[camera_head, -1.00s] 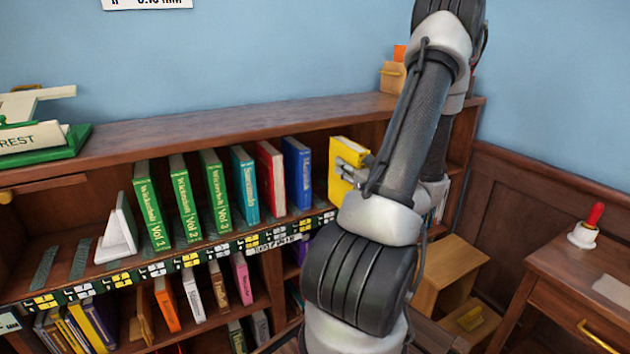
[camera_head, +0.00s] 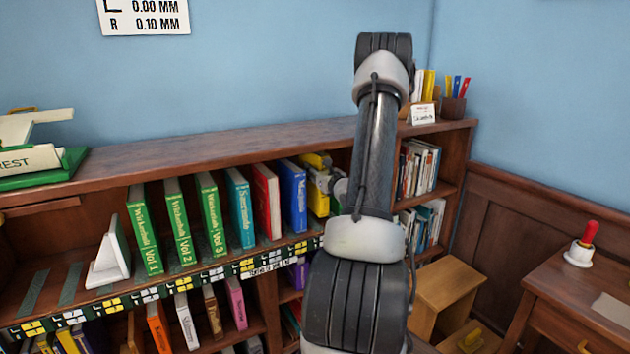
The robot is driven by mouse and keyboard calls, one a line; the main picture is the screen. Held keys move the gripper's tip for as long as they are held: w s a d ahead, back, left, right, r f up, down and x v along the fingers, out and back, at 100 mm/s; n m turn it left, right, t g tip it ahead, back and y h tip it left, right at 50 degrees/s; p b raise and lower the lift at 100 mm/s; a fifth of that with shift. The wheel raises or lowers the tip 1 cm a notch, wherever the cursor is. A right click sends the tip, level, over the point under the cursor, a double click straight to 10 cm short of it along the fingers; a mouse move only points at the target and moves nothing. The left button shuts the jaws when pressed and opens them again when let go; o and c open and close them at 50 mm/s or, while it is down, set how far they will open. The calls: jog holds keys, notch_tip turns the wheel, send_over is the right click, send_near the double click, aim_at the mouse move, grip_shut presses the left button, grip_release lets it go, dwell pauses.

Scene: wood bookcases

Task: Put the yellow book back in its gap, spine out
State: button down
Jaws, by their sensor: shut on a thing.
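The yellow book (camera_head: 317,200) is upright on the upper shelf level, just right of the blue book (camera_head: 294,195). Its top and part of its front edge show; my arm hides the right part. My gripper (camera_head: 326,180) is shut on the yellow book at its upper front. I cannot tell how deep the book sits or whether it touches the shelf board. The gap around it is mostly hidden behind the book and my arm.
Red (camera_head: 267,200), teal (camera_head: 240,206) and several green books (camera_head: 210,213) stand spaced to the left. A white bookend (camera_head: 112,252) stands farther left. A step stool (camera_head: 450,290) and a desk (camera_head: 575,310) are at the right. Bare shelf lies left of the bookend.

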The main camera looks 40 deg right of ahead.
jog(key=shift+s+f, duration=0.1)
jog(key=shift+f, duration=1.55)
jog(key=c, duration=1)
grip_release()
jog(key=shift+f, duration=0.2)
